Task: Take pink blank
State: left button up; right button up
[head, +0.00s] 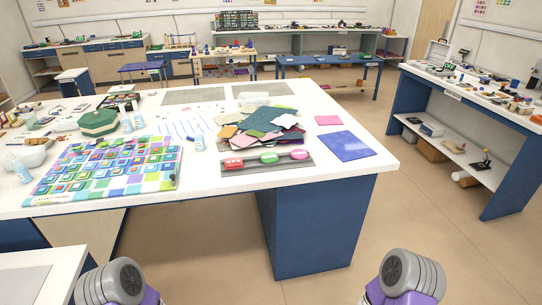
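A flat pink square (328,120) lies alone on the white table (345,187), near its right end. A pink oval piece (299,154) sits at the right end of a grey strip (250,168) near the table's front edge. A green oval piece (269,158) and a red-pink piece (233,164) sit on the same strip to its left. I cannot tell which pink thing is the blank. Only rounded grey and purple parts of my two arms show at the bottom edge, in front of the table. Neither gripper is in view.
A blue sheet (351,146) lies right of the strip. Piled coloured sheets (262,128) lie behind it. A colourful patterned board (108,168), a green hexagonal box (98,123) and small bottles crowd the left. A blue bench (454,150) stands right, across open floor (405,205).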

aim_at(297, 154)
jog(key=u, duration=1.05)
jog(key=i, duration=1.2)
jog(key=z, duration=1.9)
